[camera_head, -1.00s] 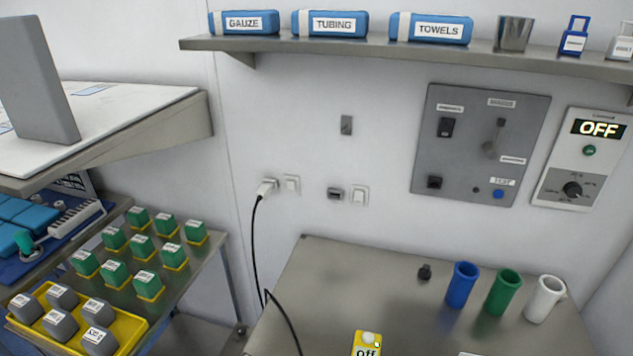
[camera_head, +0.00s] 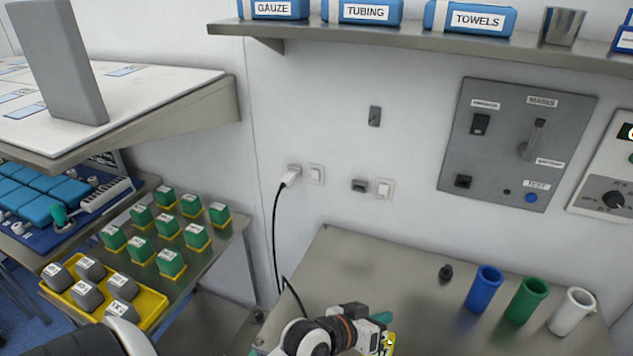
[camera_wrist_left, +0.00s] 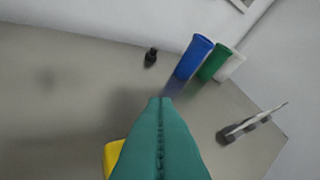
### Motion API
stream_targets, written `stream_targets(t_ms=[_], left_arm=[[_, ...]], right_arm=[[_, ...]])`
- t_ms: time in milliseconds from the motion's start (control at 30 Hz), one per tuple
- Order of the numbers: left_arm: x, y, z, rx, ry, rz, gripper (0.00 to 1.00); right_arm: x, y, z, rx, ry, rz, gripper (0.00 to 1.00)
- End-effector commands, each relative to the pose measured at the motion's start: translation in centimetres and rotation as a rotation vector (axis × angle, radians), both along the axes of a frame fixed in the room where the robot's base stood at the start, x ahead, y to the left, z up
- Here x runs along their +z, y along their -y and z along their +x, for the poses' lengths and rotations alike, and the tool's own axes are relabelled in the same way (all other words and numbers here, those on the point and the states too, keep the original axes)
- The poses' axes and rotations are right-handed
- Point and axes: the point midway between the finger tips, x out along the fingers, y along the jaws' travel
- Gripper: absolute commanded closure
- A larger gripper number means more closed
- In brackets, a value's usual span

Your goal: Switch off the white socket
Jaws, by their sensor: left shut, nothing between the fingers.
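The white socket (camera_head: 293,170) is on the wall left of centre in the head view, with a white plug (camera_head: 288,180) and black cable in it. A white rocker switch (camera_head: 317,174) sits just right of it. A dark socket (camera_head: 360,186) with another white switch (camera_head: 385,188) is further right. My left gripper (camera_head: 381,318) is low in the head view, over the metal table and below the sockets, well apart from them. Its teal fingers (camera_wrist_left: 160,101) are shut and empty in the wrist view. My right gripper is not in view.
A yellow block (camera_head: 389,342) is partly hidden by my left gripper. Blue (camera_head: 484,289), green (camera_head: 526,301) and white (camera_head: 571,311) cups stand on the table (camera_head: 400,256) at right. A shelf (camera_head: 400,41) and a grey panel (camera_head: 515,145) are above. The wall before the sockets is clear.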

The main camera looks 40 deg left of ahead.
Motion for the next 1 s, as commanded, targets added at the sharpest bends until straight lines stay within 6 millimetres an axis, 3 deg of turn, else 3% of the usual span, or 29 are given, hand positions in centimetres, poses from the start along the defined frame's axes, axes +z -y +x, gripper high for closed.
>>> stream_targets(t_ms=[33, 200, 433, 567, 733, 1000], left_arm=[[1.0, -0.5, 2.0, 0.04, 0.068, -0.06, 1.0], [5.1, -3.4, 7.6, 0.211, 0.31, -0.287, 1.0], [9.4, -10.3, 12.4, 0.524, 0.601, -0.587, 1.0], [10.2, -14.9, 13.6, 0.74, 0.739, -0.743, 1.0], [9.4, -20.0, 13.7, 1.042, 0.873, -0.91, 1.0], [6.9, -23.4, 12.6, 1.366, 0.956, -1.032, 1.0]], right_arm=[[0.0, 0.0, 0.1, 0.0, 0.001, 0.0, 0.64], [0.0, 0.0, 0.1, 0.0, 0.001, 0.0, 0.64], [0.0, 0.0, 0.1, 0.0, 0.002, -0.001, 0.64], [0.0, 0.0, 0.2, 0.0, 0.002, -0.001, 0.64], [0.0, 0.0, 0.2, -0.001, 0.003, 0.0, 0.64], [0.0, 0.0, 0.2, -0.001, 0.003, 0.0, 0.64]])
